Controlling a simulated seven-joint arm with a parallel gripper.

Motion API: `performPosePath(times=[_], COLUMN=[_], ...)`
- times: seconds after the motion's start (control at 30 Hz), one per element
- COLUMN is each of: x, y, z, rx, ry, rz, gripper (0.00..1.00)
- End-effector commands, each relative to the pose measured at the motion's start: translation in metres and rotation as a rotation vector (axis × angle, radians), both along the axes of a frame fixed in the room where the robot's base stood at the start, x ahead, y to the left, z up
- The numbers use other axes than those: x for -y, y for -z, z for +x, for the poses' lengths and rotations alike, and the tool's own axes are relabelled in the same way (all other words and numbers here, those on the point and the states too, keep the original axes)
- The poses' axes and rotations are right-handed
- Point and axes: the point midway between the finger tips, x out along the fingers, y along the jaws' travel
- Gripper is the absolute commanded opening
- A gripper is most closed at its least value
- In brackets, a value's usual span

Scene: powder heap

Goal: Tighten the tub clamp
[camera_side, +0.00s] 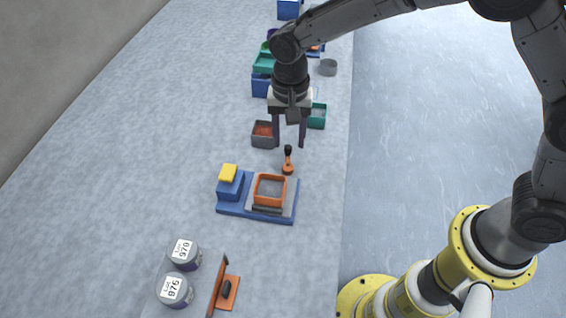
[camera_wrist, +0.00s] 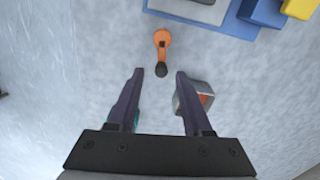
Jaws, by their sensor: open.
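The orange clamp lever (camera_side: 288,167) with a black knob stands just behind the blue base (camera_side: 235,208). In the wrist view the lever (camera_wrist: 162,40) lies straight ahead, its black knob between the fingertips in the picture. On the base a square orange-rimmed tub (camera_side: 270,190) sits on a grey plate. My gripper (camera_side: 289,145) is open and empty, pointing down above and slightly behind the lever. It also shows in the wrist view (camera_wrist: 160,73) with its two fingers apart. I cannot tell whether the fingers touch the knob.
A grey box with reddish powder (camera_side: 263,134) stands close left of my gripper. A teal box (camera_side: 317,116) is to the right. A yellow block (camera_side: 228,173) tops the base. Two labelled jars (camera_side: 184,254) and an orange tool (camera_side: 225,290) are in front.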

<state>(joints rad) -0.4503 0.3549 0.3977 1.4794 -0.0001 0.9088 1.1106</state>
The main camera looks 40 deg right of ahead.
Motion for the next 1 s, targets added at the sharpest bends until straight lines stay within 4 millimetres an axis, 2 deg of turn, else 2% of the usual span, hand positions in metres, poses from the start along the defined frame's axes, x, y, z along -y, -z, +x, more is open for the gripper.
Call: performPosePath(times=[0.6, 1.0], x=[0.000, 0.002], y=[-0.053, -0.057], z=[0.000, 0.001], rx=[0.000, 0.000], ry=[0.000, 0.005], rz=[0.000, 0.000], gripper=[0.50, 0.50])
